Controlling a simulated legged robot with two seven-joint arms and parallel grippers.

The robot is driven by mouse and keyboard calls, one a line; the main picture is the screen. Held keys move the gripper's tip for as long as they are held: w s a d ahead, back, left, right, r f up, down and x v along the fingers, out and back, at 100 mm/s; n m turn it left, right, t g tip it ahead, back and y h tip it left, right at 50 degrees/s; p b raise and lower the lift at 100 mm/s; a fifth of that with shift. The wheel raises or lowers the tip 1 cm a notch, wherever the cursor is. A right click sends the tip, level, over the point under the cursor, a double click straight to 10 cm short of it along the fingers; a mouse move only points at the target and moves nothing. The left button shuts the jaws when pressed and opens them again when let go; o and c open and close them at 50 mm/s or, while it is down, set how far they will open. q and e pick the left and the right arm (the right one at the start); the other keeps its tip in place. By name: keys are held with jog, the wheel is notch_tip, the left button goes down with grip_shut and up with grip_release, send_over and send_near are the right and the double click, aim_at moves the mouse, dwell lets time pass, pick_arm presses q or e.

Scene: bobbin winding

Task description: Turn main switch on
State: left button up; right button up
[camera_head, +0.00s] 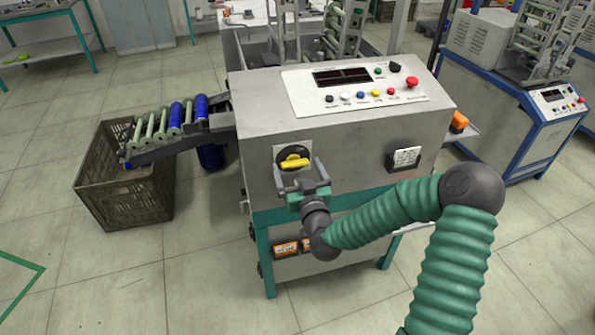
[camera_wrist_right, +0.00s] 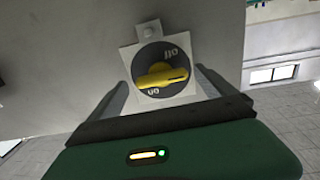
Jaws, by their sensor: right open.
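The main switch (camera_head: 293,161) is a yellow rotary knob on a black round dial, set on a pale plate on the front of the grey machine (camera_head: 340,150). In the right wrist view the knob (camera_wrist_right: 163,75) lies roughly crosswise between marks that look like "on" and "off". My right gripper (camera_head: 300,170) is open in front of the switch, its fingers at either side of the dial. In the right wrist view the fingers (camera_wrist_right: 165,88) flank the plate, and I cannot tell whether they touch it. My left gripper is not in view.
A control panel (camera_head: 350,85) with coloured buttons is on top of the machine. A chute (camera_head: 180,135) with blue and pale bobbins leads to a brown crate (camera_head: 125,205) at left. Another blue-framed machine (camera_head: 520,100) stands at right. The floor in front is clear.

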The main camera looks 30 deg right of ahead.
jog(key=shift+a, duration=0.2)
jog(key=c, duration=1.4)
jog(key=shift+m, duration=0.3)
jog(key=m+p, duration=0.1)
jog(key=m, duration=0.1)
jog(key=shift+d+r+m+p, duration=0.1)
jog(key=shift+m+p, duration=0.25)
jog(key=shift+m, duration=0.05)
jog(key=m+p, duration=0.2)
jog(key=m, duration=0.3)
jog(key=shift+d, duration=0.1)
jog(key=m+p, duration=0.1)
jog(key=m, duration=0.4)
jog(key=shift+s, duration=0.1)
jog(key=shift+f+m+p, duration=0.2)
jog(key=shift+m+p, duration=0.2)
jog(key=shift+m, duration=0.7)
jog(key=shift+f+m+p, duration=0.15)
jog(key=shift+m+p, duration=0.2)
jog(key=shift+m, duration=0.75)
